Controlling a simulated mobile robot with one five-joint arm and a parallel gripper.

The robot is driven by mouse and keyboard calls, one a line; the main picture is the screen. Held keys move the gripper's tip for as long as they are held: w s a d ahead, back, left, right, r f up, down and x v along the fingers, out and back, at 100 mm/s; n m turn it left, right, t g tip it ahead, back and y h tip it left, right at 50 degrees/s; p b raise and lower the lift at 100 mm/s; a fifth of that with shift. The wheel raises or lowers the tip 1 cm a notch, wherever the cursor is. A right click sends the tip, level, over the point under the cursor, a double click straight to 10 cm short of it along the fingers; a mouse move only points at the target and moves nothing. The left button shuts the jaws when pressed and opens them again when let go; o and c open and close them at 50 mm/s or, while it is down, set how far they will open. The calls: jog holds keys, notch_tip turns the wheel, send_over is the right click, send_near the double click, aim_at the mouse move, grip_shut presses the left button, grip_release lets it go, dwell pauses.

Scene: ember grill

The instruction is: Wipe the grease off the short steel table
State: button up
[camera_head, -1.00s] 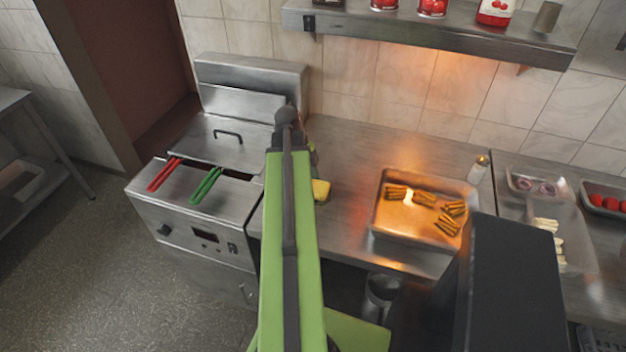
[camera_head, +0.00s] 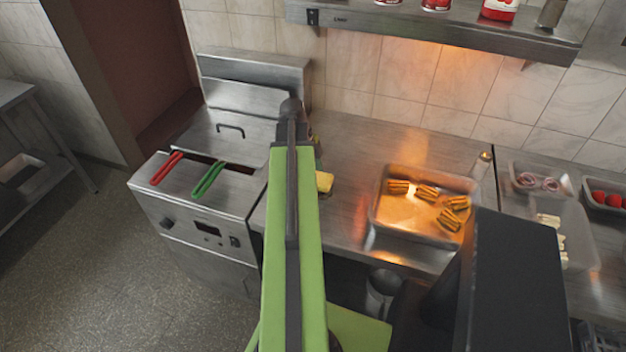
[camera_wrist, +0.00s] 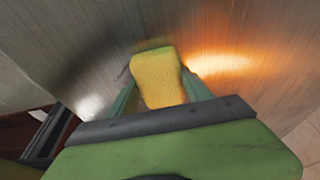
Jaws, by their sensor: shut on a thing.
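A yellow sponge (camera_wrist: 158,78) is held between the fingers of my gripper (camera_wrist: 160,92) in the wrist view. My gripper is shut on it, over the brushed steel table (camera_wrist: 85,35). My arm hides the gripper and part of the table in the head view. No grease spot shows clearly; warm light reflects off the steel.
A fryer (camera_head: 205,215) with red and green handles stands left of the table. A metal tray (camera_head: 385,225) holding golden pieces sits on its right part, with a small shaker (camera_head: 481,166) behind. Food bins (camera_head: 575,255) stand further right. A steel shelf (camera_head: 420,28) hangs above the back.

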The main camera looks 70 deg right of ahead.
aim_at(322, 194)
jog(key=shift+w+d, duration=0.1)
jog(key=shift+d, duration=1.9)
jog(key=shift+d, duration=0.15)
jog(key=shift+w+d, duration=0.15)
jog(key=shift+d, duration=1.5)
jog(key=shift+s+d, duration=0.1)
jog(key=shift+s, duration=1.4)
jog(key=shift+a+f, duration=0.2)
jog(key=shift+a, duration=1.85)
jog(key=shift+s+a+r, duration=0.1)
jog(key=shift+a, duration=1.7)
jog(key=shift+s+a, duration=0.15)
jog(key=shift+a, duration=1.7)
jog(key=shift+d, duration=0.1)
